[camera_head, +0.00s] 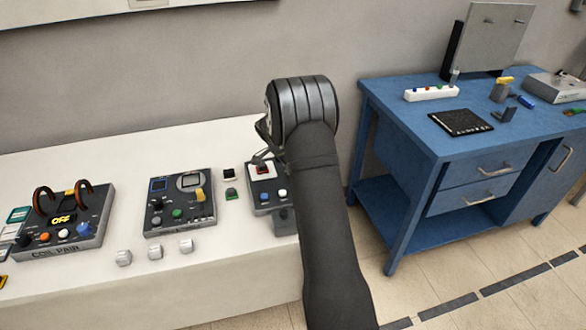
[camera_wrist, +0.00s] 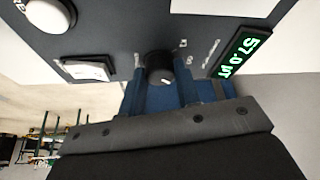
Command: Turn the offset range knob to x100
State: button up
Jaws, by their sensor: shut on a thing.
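In the wrist view, a round black knob (camera_wrist: 158,60) stands on a dark panel (camera_wrist: 105,30), with white marks around it that I cannot read. My gripper (camera_wrist: 160,78) has its two blue fingers on either side of the knob and is shut on it. In the head view my gripper (camera_head: 263,157) is above the far part of the dark box (camera_head: 266,199) at the right of the white table. My arm and gripper hide the knob there. I cannot read which position the knob points to.
A green-lit display (camera_wrist: 239,52) and a round white button (camera_wrist: 50,13) flank the knob. A meter box (camera_head: 180,205) and a coil pair box (camera_head: 65,225) stand farther left. Small white cubes (camera_head: 155,252) lie in front. A blue workbench (camera_head: 400,140) stands at the right.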

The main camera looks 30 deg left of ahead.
jog(key=shift+m, duration=0.4)
jog(key=o, duration=1)
jog(key=v, duration=1.7)
jog(key=shift+a+r, duration=0.2)
jog(key=shift+a, duration=0.1)
jog(key=shift+f, duration=0.1)
jog(key=x, duration=1.7)
jog(key=shift+d+f, duration=0.15)
jog(key=shift+d, duration=0.1)
